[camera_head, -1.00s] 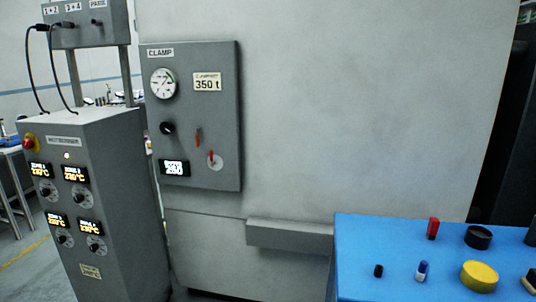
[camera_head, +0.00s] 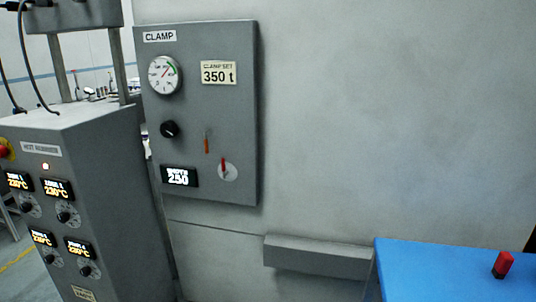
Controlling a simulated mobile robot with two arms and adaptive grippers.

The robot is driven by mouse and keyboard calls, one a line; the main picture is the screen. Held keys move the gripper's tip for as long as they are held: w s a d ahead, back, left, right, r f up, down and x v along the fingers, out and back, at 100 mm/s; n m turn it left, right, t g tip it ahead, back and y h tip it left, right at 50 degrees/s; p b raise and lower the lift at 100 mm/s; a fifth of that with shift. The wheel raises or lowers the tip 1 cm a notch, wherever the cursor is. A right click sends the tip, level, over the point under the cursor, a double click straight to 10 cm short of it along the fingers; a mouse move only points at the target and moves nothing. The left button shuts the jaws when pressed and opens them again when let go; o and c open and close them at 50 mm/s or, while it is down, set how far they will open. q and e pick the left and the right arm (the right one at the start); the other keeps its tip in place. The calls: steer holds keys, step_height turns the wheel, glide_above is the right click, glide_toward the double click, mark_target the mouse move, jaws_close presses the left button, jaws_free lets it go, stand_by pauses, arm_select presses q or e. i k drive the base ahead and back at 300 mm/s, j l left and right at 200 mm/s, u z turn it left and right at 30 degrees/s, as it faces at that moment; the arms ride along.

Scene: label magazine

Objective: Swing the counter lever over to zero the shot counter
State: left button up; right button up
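The grey CLAMP panel (camera_head: 234,125) is mounted on the machine wall left of centre. Its shot counter display (camera_head: 179,177) has small white characters that look like 250 on the lower line. I cannot tell from labels which of these two is the counter lever. Neither of my grippers is in view.
The panel also carries a gauge (camera_head: 164,75), a black knob (camera_head: 169,129) and a 350 t plate (camera_head: 219,73). A grey heater cabinet (camera_head: 118,170) stands at left. A ledge (camera_head: 318,256) juts from the wall below. A blue table (camera_head: 440,275) with a red-and-black item (camera_head: 503,265) is at lower right.

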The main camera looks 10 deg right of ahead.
mark_target(223, 162)
steer(key=i+j+z, duration=0.1)
steer(key=i, duration=0.3)
steer(key=i+j+z, duration=0.15)
steer(key=i, duration=0.25)
steer(key=i+j+z, duration=0.1)
steer(key=i+j, duration=0.25)
steer(key=i, duration=0.05)
